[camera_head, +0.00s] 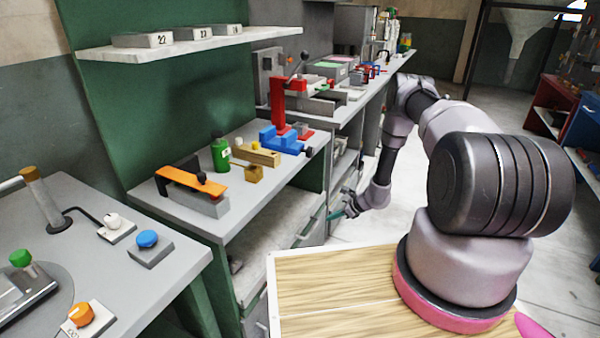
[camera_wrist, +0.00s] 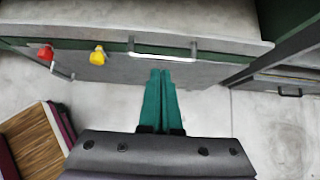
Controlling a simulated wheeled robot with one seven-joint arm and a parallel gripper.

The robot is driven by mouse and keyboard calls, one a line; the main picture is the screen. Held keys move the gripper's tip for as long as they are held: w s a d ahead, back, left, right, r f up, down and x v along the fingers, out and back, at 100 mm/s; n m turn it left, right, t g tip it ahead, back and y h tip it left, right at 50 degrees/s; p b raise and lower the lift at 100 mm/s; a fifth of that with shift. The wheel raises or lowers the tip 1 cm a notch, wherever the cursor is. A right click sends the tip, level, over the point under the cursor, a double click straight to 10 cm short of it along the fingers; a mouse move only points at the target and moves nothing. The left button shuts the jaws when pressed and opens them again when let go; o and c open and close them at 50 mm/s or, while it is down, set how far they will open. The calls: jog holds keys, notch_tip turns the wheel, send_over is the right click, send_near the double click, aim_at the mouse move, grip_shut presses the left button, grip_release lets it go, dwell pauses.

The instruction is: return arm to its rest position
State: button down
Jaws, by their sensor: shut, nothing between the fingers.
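My gripper (camera_wrist: 160,80) has two teal fingers, seen in the wrist view lying side by side with nothing between them. In the head view my gripper (camera_head: 338,216) is small, low beside the workbench's drawer front. My arm (camera_head: 385,160) reaches away from its base on the wooden deck and bends down to the gripper. In the wrist view the fingers point toward a grey drawer front (camera_wrist: 215,70) with a metal handle (camera_wrist: 162,55). I cannot tell whether the fingertips touch it.
A workbench (camera_head: 235,215) with an orange-topped block (camera_head: 190,183), green bottle (camera_head: 220,155) and blue vise (camera_head: 285,140) stands left of the gripper. Red (camera_wrist: 46,53) and yellow (camera_wrist: 97,56) knobs are on the drawer front.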

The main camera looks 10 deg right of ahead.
jog(key=w+a+r+n, duration=0.2)
jog(key=r+n, duration=0.2)
jog(key=r, duration=1.2)
jog(key=w+a+r+n, duration=0.1)
jog(key=w+r+n, duration=0.2)
jog(key=r, duration=1.2)
jog(key=s+a+r+n+g, duration=0.15)
jog(key=s+r+n, duration=0.25)
jog(key=r, duration=1)
jog(key=s+a+r+n+h, duration=0.15)
jog(key=s+r+n, duration=0.45)
jog(key=s+r, duration=1.1)
jog(key=s+d+r+n+t+h, duration=0.1)
jog(key=s+d+r+n+h, duration=0.1)
jog(key=s, duration=0.7)
jog(key=s+d+r+n+t+h, duration=0.1)
jog(key=s+d+r+n+t, duration=0.1)
jog(key=s+r, duration=0.3)
jog(key=s, duration=0.4)
jog(key=shift+d+r+h, duration=0.15)
jog(key=shift+d+h, duration=0.05)
jog(key=shift+h, duration=0.15)
jog(key=shift+s+t, duration=0.1)
jog(key=shift+t, duration=0.15)
